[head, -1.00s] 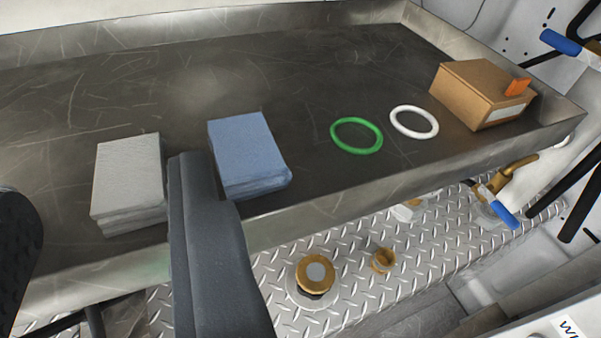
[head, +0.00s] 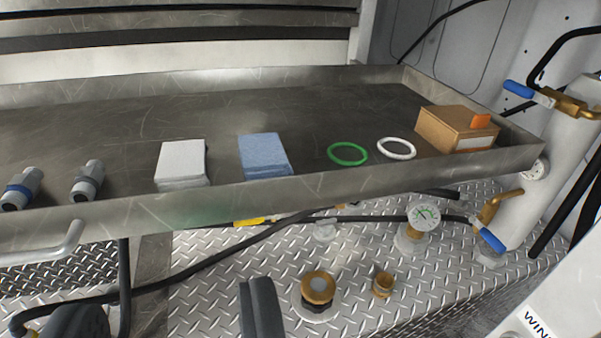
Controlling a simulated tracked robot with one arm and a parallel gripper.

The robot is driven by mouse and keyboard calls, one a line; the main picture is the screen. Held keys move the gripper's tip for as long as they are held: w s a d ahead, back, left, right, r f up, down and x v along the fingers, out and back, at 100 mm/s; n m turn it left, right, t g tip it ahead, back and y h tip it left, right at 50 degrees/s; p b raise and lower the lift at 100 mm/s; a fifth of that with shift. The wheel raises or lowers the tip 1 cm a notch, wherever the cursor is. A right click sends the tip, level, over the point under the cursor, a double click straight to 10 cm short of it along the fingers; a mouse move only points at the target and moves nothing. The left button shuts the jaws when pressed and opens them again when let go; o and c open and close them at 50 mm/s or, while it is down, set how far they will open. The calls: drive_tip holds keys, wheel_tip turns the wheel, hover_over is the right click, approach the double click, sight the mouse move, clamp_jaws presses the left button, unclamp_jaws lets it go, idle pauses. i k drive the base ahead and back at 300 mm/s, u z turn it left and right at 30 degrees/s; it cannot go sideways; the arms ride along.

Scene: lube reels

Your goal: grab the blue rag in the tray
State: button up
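The blue rag (head: 264,155) is a folded stack lying in the metal tray (head: 330,186), near its front wall. A grey-white folded rag (head: 181,160) lies to its left, with a gap between them. My gripper (head: 171,298) shows at the bottom of the head view as two dark fingers set wide apart. It is open, with nothing visible between the fingers. It appears below the tray's front wall in the picture, apart from the blue rag. The lower parts of the fingers are cut off by the frame.
Right of the blue rag lie a green ring (head: 347,154), a white ring (head: 396,149) and a cardboard box (head: 456,130). Two grey fittings (head: 88,180) lie at the tray's left.

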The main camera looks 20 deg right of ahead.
sight(261, 156)
drive_tip(key=u, duration=0.2)
drive_tip(key=i, duration=0.9)
drive_tip(key=z, duration=0.1)
